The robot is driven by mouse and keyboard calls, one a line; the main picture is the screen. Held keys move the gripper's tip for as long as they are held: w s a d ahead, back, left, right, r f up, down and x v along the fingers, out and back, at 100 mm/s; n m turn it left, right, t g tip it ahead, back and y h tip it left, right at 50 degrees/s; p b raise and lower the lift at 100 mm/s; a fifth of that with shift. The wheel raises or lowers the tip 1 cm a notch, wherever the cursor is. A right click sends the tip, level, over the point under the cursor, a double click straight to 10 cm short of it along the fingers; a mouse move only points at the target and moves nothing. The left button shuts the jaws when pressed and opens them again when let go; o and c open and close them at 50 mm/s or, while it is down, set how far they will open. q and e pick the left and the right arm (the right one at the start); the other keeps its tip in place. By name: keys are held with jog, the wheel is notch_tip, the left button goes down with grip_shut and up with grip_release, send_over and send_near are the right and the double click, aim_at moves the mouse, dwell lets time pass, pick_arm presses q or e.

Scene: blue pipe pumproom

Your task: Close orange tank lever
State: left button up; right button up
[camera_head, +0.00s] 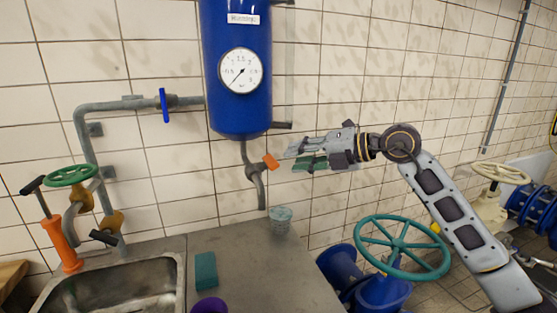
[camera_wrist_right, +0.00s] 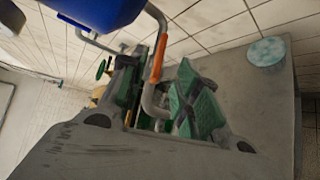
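The orange tank lever (camera_head: 271,161) sits on the grey pipe under the blue tank (camera_head: 240,115), tilted down to the right. My right gripper (camera_head: 290,158) is just to the right of the lever in the head view, its fingers pointing at it. In the right wrist view the orange lever (camera_wrist_right: 158,58) shows in the gap between the two green-padded fingers of my right gripper (camera_wrist_right: 160,98). The fingers are apart and no contact with the lever is visible. How deep the lever lies between them I cannot tell. My left gripper is not in view.
A glass (camera_head: 281,220) stands on the grey counter (camera_head: 250,260) below the lever. A sponge (camera_head: 205,270) and purple cup (camera_head: 209,306) are nearer. A sink (camera_head: 115,290) is at left. A large teal valve wheel (camera_head: 402,245) stands below my right arm.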

aim_at(270, 162)
jog(key=x, duration=0.6)
jog(key=shift+a, duration=0.2)
jog(key=shift+w, duration=0.1)
grip_shut()
